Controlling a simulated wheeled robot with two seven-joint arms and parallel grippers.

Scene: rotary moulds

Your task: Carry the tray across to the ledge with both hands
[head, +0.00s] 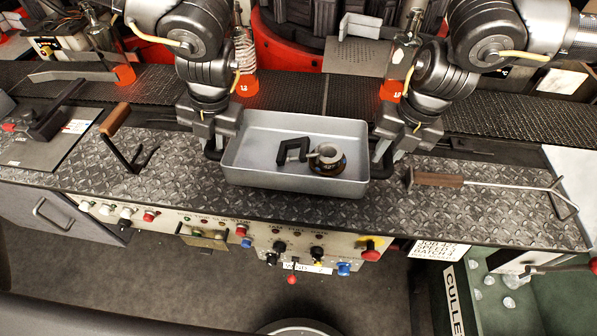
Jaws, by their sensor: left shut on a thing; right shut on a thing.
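The tray (245,172) is a grey metal pan with raised walls and a dark handle at each short end. It holds a black bracket-shaped piece (291,150) and a small round cup-like part (328,157). My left gripper (212,152) is shut on the tray's left handle. My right gripper (382,167) is shut on the right handle. The tray looks level over the diamond-plate ledge (460,215); I cannot tell whether it touches the plate. The fingertips are partly hidden by the gripper bodies.
A wooden-handled tool (437,180) lies right of the tray. Another wooden-handled tool (116,119) lies left. Behind runs a dark conveyor (500,117) with glowing orange-bottomed bottles (245,80). A panel of knobs and buttons (300,246) sits along the front edge. Bare plate shows on both sides.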

